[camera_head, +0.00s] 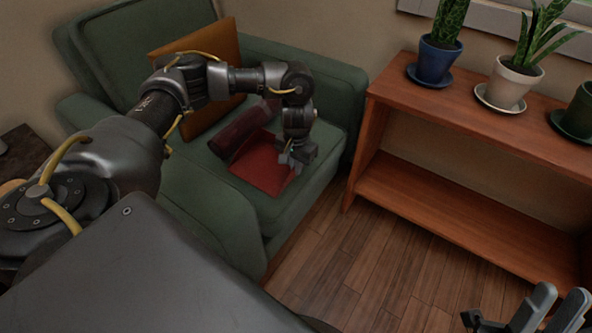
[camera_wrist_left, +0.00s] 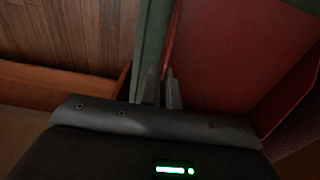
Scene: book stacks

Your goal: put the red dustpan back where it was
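The red dustpan (camera_head: 265,165) lies over the seat of the green armchair (camera_head: 200,200), near its front. It fills the upper right of the left wrist view (camera_wrist_left: 235,50). My left gripper (camera_head: 296,160) is at its right edge. In the left wrist view, the fingers (camera_wrist_left: 162,88) are close together with the thin red rim between them, so the gripper looks shut on the dustpan's rim. Whether the dustpan touches the seat is hard to tell. My right gripper (camera_head: 550,308) is at the lower right, its fingers apart and empty.
A dark red rolled object (camera_head: 243,128) and an orange-brown cushion (camera_head: 200,65) are on the armchair behind the dustpan. A wooden shelf (camera_head: 440,205) stands right, its lower board bare. Potted plants (camera_head: 436,55) stand on its top. Wooden floor (camera_head: 350,265) is clear between.

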